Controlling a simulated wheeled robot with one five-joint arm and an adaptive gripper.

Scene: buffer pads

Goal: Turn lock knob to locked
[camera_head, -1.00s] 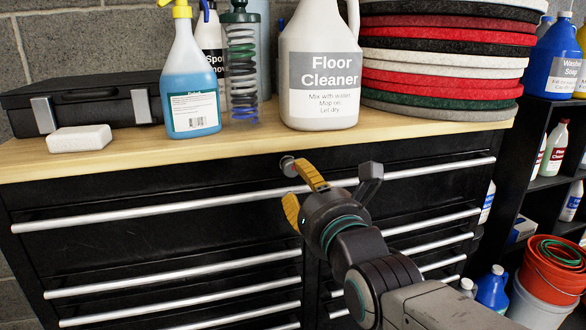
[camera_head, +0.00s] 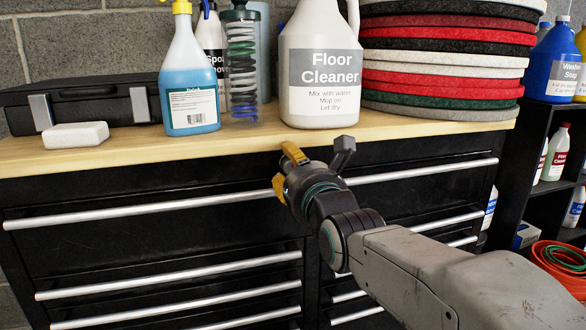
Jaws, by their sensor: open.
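The lock knob on the top drawer front of the black tool cabinet (camera_head: 130,214) is hidden now behind my gripper. My gripper (camera_head: 287,168) is open at the upper drawer front, just below the wooden worktop edge. Its yellow finger pads are up against the area where the knob sits, and a dark grey finger part sticks up to their right. I cannot tell whether the pads touch the knob or lie around it, nor which way the knob is turned.
On the worktop (camera_head: 240,142) stand a blue spray bottle (camera_head: 190,85), a Floor Cleaner jug (camera_head: 319,75), a stack of round pads (camera_head: 440,75), a white block (camera_head: 75,135) and a black case (camera_head: 95,105). Long silver drawer handles (camera_head: 150,210) stick out below. A shelf (camera_head: 548,150) stands right.

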